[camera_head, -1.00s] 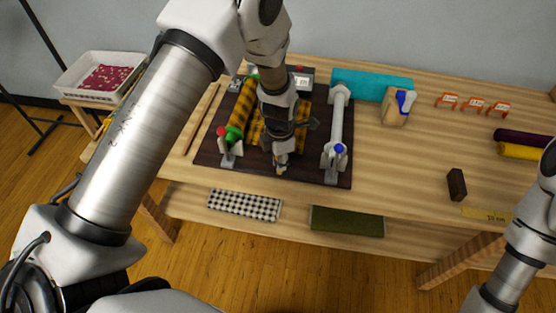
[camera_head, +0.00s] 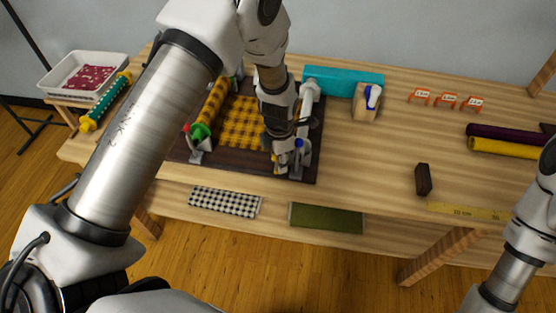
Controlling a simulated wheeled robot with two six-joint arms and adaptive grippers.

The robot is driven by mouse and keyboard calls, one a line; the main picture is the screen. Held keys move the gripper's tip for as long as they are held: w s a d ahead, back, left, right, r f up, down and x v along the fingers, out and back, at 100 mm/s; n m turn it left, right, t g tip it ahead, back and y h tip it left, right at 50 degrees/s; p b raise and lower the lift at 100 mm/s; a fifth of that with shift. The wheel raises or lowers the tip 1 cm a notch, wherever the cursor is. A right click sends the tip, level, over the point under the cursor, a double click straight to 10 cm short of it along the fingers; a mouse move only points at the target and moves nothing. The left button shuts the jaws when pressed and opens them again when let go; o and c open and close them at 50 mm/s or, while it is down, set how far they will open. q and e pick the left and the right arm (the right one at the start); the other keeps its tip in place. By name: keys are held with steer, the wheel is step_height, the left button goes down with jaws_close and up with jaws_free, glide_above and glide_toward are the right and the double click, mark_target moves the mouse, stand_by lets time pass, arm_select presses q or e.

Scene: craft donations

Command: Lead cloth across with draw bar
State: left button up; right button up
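The yellow-and-black plaid cloth (camera_head: 242,122) lies flat across the dark board (camera_head: 228,171), running from a roll (camera_head: 208,108) with a green end at the left toward the right. A white roller (camera_head: 308,101) with a blue knob (camera_head: 299,143) stands at the board's right side. My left gripper (camera_head: 284,160) points down over the board at the cloth's right side, close beside the white roller's near end. Its fingers are small and partly hidden, so I cannot tell what they hold. I cannot make out the draw bar. Only my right arm shows at the right edge.
A teal block (camera_head: 343,82) and a wooden block with a blue-and-white item (camera_head: 367,101) stand behind right. Several orange-and-white tags (camera_head: 446,101), purple and yellow rolls (camera_head: 505,147), a dark block (camera_head: 423,179) and a ruler (camera_head: 466,212) lie right. A white tray (camera_head: 84,75) stands far left.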

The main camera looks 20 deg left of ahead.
arm_select(q)
steer(key=shift+d, duration=0.1)
steer(key=shift+a+r, duration=0.1)
steer(key=shift+a, duration=0.1)
step_height(320, 180, up, 12)
steer(key=shift+s+d+f, duration=0.1)
steer(key=shift+d+f, duration=0.05)
stand_by(0.5)
